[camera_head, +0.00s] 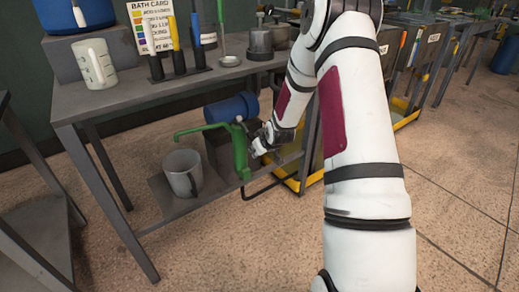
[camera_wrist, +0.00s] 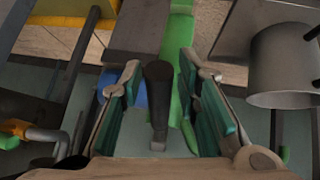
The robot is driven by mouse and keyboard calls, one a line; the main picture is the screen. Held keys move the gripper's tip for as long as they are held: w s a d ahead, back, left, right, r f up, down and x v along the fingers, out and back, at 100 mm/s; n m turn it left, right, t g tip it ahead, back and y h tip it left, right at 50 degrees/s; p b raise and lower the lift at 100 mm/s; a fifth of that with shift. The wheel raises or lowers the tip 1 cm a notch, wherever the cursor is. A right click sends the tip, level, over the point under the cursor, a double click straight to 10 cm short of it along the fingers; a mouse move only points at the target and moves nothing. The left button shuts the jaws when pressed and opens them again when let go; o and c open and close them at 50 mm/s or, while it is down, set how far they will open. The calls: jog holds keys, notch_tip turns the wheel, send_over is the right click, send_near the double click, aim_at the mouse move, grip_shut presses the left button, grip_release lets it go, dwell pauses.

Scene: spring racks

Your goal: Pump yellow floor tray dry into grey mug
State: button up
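The green pump (camera_head: 240,152) stands at the edge of the lower shelf, its spout (camera_head: 195,130) reaching left above the grey mug (camera_head: 183,172). The mug stands upright on the shelf; it also shows at the right of the wrist view (camera_wrist: 285,70). My gripper (camera_head: 259,143) is beside the pump. In the wrist view my gripper (camera_wrist: 158,85) is open, with its fingers either side of a black handle (camera_wrist: 159,105) and small gaps visible. The yellow floor tray (camera_head: 291,184) is below, partly hidden by my arm. Its liquid and the mug's inside cannot be made out.
A blue cylinder (camera_head: 231,108) lies behind the pump. The bench top (camera_head: 130,100) above holds a pale jug (camera_head: 94,64), a card (camera_head: 152,25), upright handled tools and pots. A dark table (camera_head: 30,245) stands at the left.

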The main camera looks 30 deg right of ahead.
jog(key=shift+r, duration=0.1)
jog(key=v, duration=1.2)
jog(key=shift+w, duration=0.1)
